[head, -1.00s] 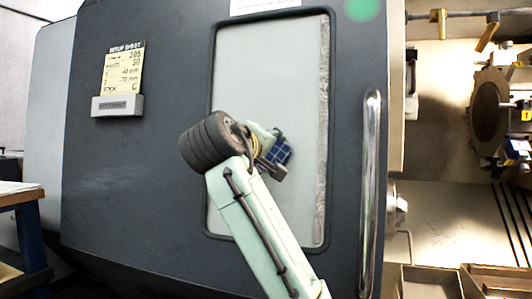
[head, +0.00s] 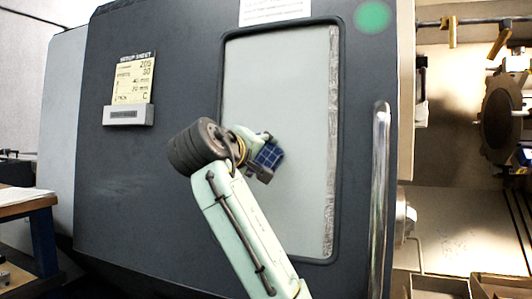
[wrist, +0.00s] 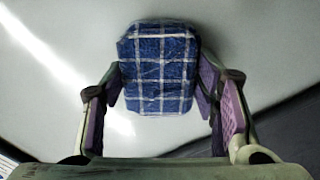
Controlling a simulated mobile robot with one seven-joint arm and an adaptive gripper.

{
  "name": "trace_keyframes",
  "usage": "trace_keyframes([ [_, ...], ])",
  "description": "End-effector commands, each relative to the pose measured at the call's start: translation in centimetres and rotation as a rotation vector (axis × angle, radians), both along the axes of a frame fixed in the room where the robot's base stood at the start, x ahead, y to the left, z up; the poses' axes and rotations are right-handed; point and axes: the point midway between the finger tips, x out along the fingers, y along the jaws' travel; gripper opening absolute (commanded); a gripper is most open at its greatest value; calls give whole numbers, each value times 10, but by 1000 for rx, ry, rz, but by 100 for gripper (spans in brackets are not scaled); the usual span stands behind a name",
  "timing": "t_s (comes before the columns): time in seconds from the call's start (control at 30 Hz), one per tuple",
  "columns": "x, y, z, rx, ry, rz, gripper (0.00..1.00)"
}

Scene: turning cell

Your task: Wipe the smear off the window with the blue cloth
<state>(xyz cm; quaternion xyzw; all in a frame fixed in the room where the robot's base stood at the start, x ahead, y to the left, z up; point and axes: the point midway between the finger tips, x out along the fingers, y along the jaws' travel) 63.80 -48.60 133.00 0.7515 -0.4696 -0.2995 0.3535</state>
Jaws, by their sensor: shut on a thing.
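The blue checked cloth (head: 269,156) is a padded, folded block with white lines. My gripper (head: 258,150) is shut on it, in front of the left-middle part of the window. In the wrist view the cloth (wrist: 158,65) sits between the two purple-padded fingers, its checked face toward the camera. The pale window (head: 300,100) is set in the dark door. A grey mottled strip (head: 331,130) runs down its right edge; I cannot tell whether this is the smear. Whether the cloth touches the pane is unclear. My arm hides the window's lower left.
A vertical metal door handle (head: 380,200) stands right of the window. A setup sheet (head: 134,78) in a grey holder is on the door's left. The machine's open interior (head: 460,140) lies at right. A wooden bench (head: 22,205) is at far left.

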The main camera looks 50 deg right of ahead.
Motion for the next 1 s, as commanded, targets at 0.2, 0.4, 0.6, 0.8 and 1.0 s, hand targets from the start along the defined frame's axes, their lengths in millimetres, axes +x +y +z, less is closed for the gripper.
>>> trace_keyframes([
  [0.2,18,7,-1,3,4,5,32],
  [0.4,32,14,-1,3,3,3,32],
  [0.6,37,16,-1,2,2,1,32],
  [0.8,51,23,1,1,2,3,32],
  [1.0,67,31,1,2,3,2,32],
])
